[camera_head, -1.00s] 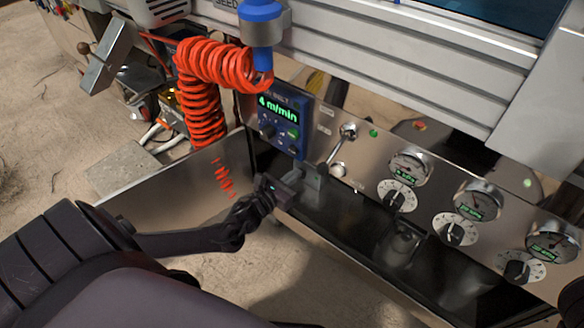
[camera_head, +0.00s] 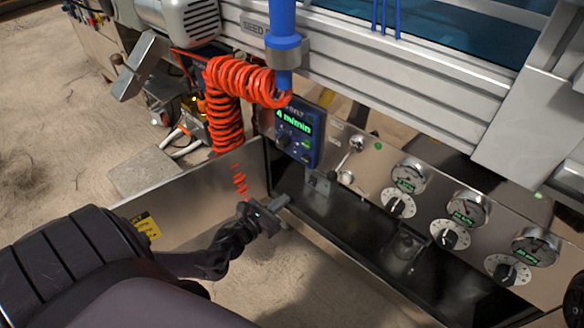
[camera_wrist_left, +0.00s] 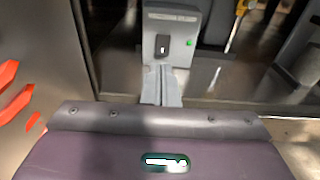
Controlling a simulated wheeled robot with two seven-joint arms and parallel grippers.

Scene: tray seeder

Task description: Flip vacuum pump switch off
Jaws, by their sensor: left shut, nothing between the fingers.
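The vacuum pump switch appears to be the small grey box (camera_head: 319,183) low on the metal panel, below the blue belt display. In the left wrist view the grey box (camera_wrist_left: 172,35) has a black rocker (camera_wrist_left: 162,45) and a lit green lamp (camera_wrist_left: 190,43). The label above the rocker is too blurred to read, and I cannot tell the rocker's position for sure. My left gripper (camera_head: 279,204) is shut and empty, to the left of and apart from the box. Its closed fingers (camera_wrist_left: 161,86) point towards the box in the wrist view. My right gripper is not in view.
The blue belt display (camera_head: 297,132) reads 4 m/min. A ball-ended lever (camera_head: 351,152), several gauges and dials (camera_head: 397,204) line the panel. A coiled orange hose (camera_head: 226,110) hangs at the left above a metal side plate (camera_head: 200,188). Sandy floor lies below.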

